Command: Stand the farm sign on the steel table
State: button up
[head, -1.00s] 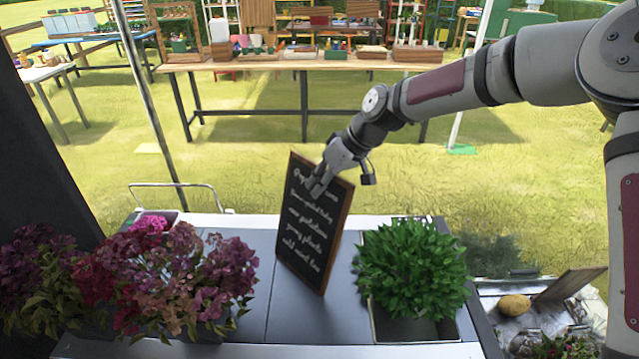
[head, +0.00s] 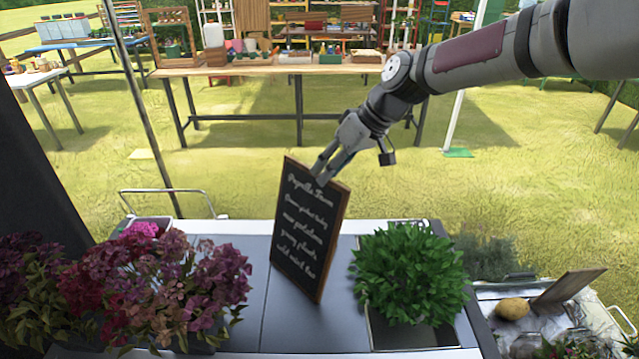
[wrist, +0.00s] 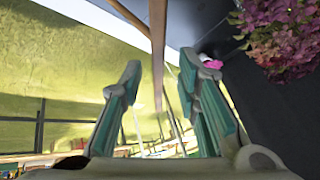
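The farm sign (head: 308,232) is a black chalkboard with white writing and a wooden frame. In the head view it stands upright on its lower edge on the steel table (head: 258,240), looking a little tilted. In the wrist view the sign shows edge-on as a thin wooden strip (wrist: 158,40) between the two spread fingers, with a gap on each side. My gripper (wrist: 158,105) is open there and appears clear of the sign.
Pink and purple flowers (head: 165,285) fill the table's left side. A bushy green plant (head: 408,272) in a planter stands close right of the sign. A tray (head: 600,315) with a potato lies farther right. Open grass and a wooden workbench (head: 235,68) are behind.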

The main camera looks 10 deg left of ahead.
jog(key=shift+v, duration=2.5)
jog(key=s+d+r+m+t+h, duration=0.2)
jog(key=s+d+m, duration=0.3)
jog(key=s+d, duration=0.9)
jog(key=s+d+r+m+t+h, duration=0.3)
jog(key=s+d+m, duration=0.3)
jog(key=s+d, duration=0.8)
jog(key=shift+d+r+h, duration=0.3)
jog(key=shift+r+h, duration=0.4)
jog(key=shift+r, duration=0.05)
